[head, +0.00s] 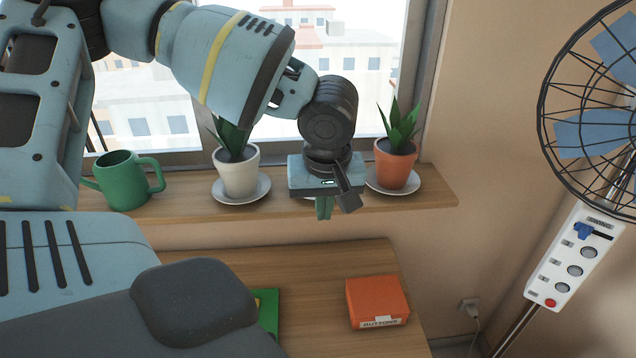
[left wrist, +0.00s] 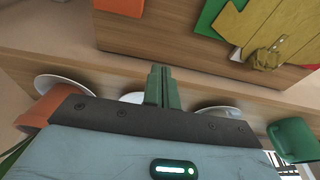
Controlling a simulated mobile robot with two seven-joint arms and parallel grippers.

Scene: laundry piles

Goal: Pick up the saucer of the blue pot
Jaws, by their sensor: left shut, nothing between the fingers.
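No blue pot shows in either view. In the left wrist view a middle white saucer (left wrist: 131,97) shows only in part, behind my fingers and gripper body, and what stands on it is hidden. My left gripper (head: 323,210) is shut and empty, in front of the sill between the white pot (head: 239,175) and the orange pot (head: 395,168). Its closed green fingers (left wrist: 161,80) show in the left wrist view, overlapping the middle saucer's right side; I cannot tell whether they touch. My right gripper is not in view.
The white pot's saucer (head: 243,198) and the orange pot's saucer (head: 411,190) flank the gripper on the wooden sill (head: 440,195). A green mug (head: 125,182) stands left. The table below holds an orange box (head: 377,302) and mustard cloth (left wrist: 265,25). A fan (head: 600,125) stands right.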

